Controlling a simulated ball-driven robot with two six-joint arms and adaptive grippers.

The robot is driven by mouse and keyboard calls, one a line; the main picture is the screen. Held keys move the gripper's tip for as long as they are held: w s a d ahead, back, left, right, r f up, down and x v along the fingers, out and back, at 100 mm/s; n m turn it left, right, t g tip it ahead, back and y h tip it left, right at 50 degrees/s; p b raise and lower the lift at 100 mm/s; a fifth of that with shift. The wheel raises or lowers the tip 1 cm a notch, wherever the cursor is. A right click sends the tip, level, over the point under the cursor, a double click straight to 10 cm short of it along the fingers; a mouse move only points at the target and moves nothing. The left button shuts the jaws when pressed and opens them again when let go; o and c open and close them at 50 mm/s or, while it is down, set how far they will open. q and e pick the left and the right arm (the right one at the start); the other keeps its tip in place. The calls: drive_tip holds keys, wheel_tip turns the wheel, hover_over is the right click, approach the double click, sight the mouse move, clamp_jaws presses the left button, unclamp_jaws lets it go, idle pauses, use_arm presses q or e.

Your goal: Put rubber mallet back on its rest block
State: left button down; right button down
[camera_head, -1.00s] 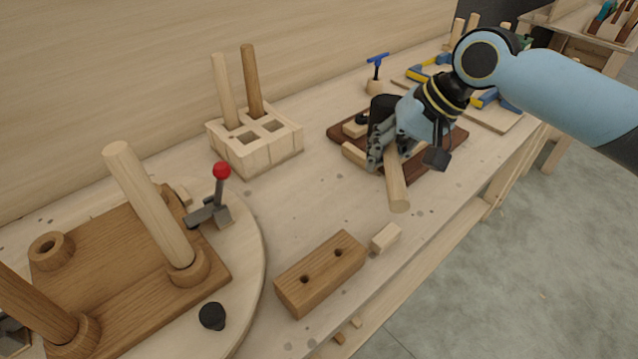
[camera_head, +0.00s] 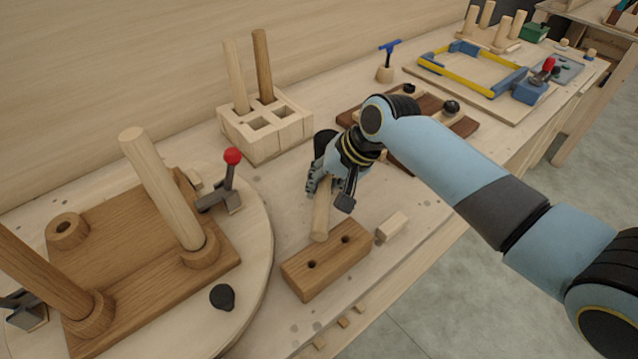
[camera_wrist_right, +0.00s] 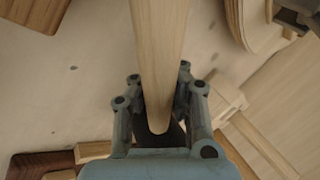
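My right gripper (camera_head: 320,186) is shut on a pale wooden handle (camera_head: 320,218), which I take to be the rubber mallet's. A dark rounded shape at the gripper's far side may be its head, but I cannot be sure. In the right wrist view the handle (camera_wrist_right: 160,50) runs between both fingers (camera_wrist_right: 158,88). In the head view the handle's near end shows just behind a brown block with two holes (camera_head: 325,267). A small pale block (camera_head: 393,226) lies right of it. I cannot tell which block is the rest block. My left gripper is not in view.
A pale socket block (camera_head: 262,140) with two upright dowels stands behind the gripper. At left, a round board (camera_head: 255,250) carries a brown form with posts and a red-knobbed clamp (camera_head: 232,157). A dark brown board (camera_head: 465,126) and a yellow-blue frame (camera_head: 455,72) lie farther right.

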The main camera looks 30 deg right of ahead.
drive_tip(key=shift+w+f, duration=0.1)
drive_tip(key=shift+f, duration=0.05)
drive_tip(key=shift+f, duration=0.15)
drive_tip(key=shift+f, duration=0.15)
drive_tip(key=c, duration=1.5)
unclamp_jaws()
drive_tip(key=shift+r, duration=0.2)
drive_tip(key=v, duration=1.2)
